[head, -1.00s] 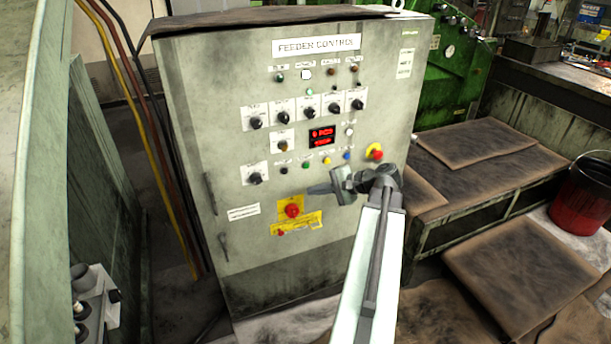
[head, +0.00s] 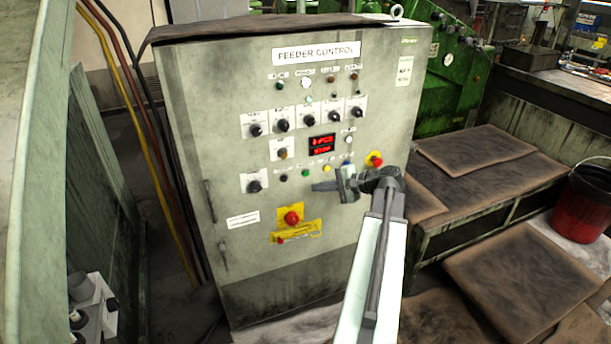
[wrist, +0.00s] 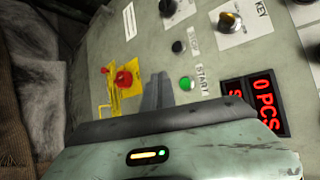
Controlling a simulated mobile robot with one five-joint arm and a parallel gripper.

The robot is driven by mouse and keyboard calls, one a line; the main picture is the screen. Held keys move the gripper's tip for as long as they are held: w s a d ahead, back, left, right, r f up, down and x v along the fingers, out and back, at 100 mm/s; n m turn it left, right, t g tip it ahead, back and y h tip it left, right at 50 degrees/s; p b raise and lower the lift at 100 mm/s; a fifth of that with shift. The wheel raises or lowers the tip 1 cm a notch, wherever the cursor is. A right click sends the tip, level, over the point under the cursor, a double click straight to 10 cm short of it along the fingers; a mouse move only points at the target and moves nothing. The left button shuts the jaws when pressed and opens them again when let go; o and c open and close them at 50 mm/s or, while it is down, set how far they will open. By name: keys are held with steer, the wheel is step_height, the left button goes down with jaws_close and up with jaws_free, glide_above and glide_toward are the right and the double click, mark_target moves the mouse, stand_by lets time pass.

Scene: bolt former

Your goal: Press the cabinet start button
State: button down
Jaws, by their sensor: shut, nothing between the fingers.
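The feeder control cabinet (head: 215,120) stands upright in front of me. Its start button (head: 305,173) is a small green one in the lower button row. It also shows in the wrist view (wrist: 187,83), beside a "START" label. My gripper (head: 315,187) is shut and empty, just below and right of the green button in the head view. In the wrist view the closed fingers (wrist: 157,88) point at the panel just left of the button. I cannot tell whether they touch the panel; the button's face is uncovered.
A red mushroom button (head: 291,218) on a yellow plate sits below the row, and another (head: 374,159) is at the panel's right. Black, yellow and other buttons flank the green one. The red display (head: 322,144) reads "0 PCS". A bench (head: 480,165) stands at right.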

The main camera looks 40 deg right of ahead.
mark_target(306, 173)
steer(key=shift+w+d, duration=0.3)
steer(key=shift+w, duration=0.4)
steer(key=shift+w+d, duration=0.25)
steer(key=shift+w, duration=0.5)
steer(key=shift+w+d, duration=0.3)
steer(key=shift+w, duration=0.4)
steer(key=shift+w, duration=0.1)
steer(key=shift+w+d, duration=0.15)
steer(key=shift+w, duration=0.1)
